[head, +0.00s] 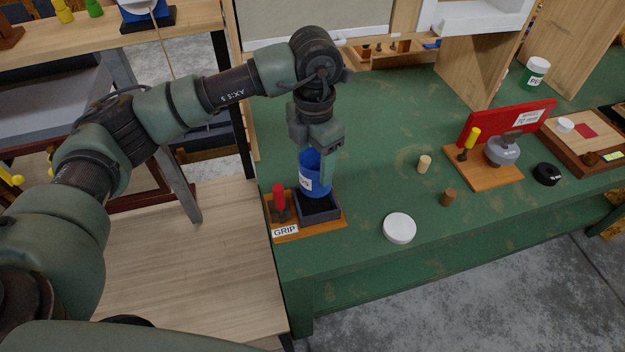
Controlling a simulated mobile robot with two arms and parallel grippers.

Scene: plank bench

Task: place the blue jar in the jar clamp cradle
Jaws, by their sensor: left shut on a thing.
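The blue jar (318,186) with a white label is upright in my left gripper (314,168), which is shut on it. The jar is over or partly inside the dark square cradle (320,211) of the jar clamp. I cannot tell whether the jar's bottom touches the cradle floor. The clamp stands on an orange wooden base (291,234) marked GRIP, with a red-handled lever (279,199) left of the cradle. The clamp is at the near left corner of the green bench. My right gripper is not in view.
A white round lid (399,228) lies right of the clamp. Two small wooden pegs (424,163) (448,197) stand beyond it. A yellow-handled fixture (486,175) with a red panel (507,122) and a black ring (547,174) are farther right. A green jar (535,73) stands behind.

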